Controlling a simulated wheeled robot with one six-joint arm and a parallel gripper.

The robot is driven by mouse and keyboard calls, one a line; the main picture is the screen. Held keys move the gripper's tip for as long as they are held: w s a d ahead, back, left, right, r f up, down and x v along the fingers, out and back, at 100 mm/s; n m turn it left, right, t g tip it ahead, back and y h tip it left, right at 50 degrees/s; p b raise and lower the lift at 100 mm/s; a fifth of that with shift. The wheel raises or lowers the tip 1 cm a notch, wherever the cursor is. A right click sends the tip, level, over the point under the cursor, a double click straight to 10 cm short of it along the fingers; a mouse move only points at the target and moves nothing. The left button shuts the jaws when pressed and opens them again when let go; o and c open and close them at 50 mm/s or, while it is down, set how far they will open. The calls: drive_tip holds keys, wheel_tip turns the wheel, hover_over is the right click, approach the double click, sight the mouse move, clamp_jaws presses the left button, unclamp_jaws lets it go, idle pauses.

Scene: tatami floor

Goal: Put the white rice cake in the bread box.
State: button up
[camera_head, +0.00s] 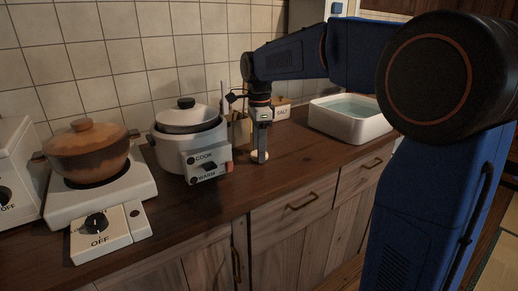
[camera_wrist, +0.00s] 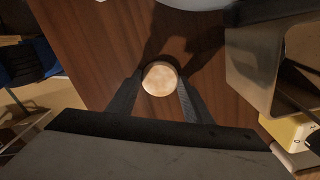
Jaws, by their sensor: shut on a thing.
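The rice cake (camera_wrist: 160,79) is a small, round, pale disc with a browned top. It sits between the two dark fingers of my gripper (camera_wrist: 161,88), which is shut on it. In the head view the cake (camera_head: 260,157) shows as a light disc under my gripper (camera_head: 260,152), low at the wooden counter. I cannot tell whether it touches the wood. I cannot make out a bread box in either view.
The rice cooker (camera_head: 188,142) stands left of my gripper, with a stove and brown pot (camera_head: 88,150) farther left. Behind my gripper are a utensil holder (camera_head: 240,131) and a salt box (camera_head: 282,110). A white water basin (camera_head: 350,128) stands right. The counter front (camera_head: 225,200) is clear.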

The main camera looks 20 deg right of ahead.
drive_tip(key=shift+f, duration=0.1)
drive_tip(key=o, duration=1)
wheel_tip(320, 180, up, 12)
drive_tip(key=shift+s+r, duration=0.1)
drive_tip(key=shift+r, duration=0.05)
